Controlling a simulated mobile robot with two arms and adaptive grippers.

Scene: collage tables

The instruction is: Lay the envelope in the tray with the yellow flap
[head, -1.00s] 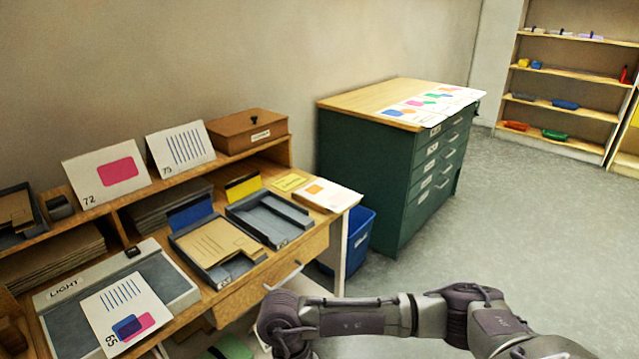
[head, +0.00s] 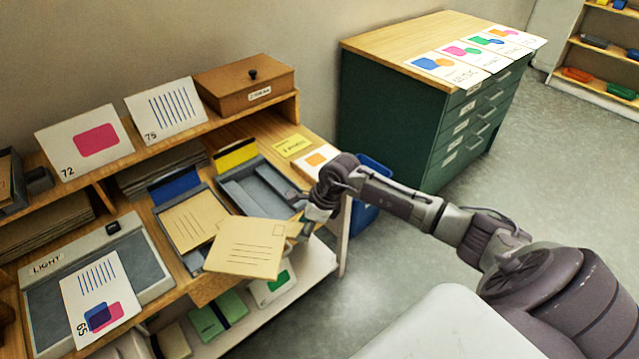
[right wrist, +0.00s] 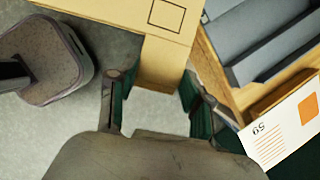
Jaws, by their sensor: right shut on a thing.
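My right gripper (head: 308,222) is shut on the right end of a tan envelope (head: 243,250) with a few lines and a stamp box printed on it. It holds the envelope in front of the trays, over the front edge of the desk. In the right wrist view the envelope (right wrist: 165,58) lies between the fingers (right wrist: 155,92). The grey tray with the yellow flap (head: 270,178) looks empty; its yellow flap (head: 236,157) stands up at the back. It also shows in the right wrist view (right wrist: 255,60). My left gripper is not in view.
Left of that tray, a tray with a blue flap (head: 175,187) holds another tan envelope, partly covered by mine. A card with an orange square (head: 318,160) lies on the right. A light box (head: 135,255) is at left, a green cabinet (head: 390,115) behind right.

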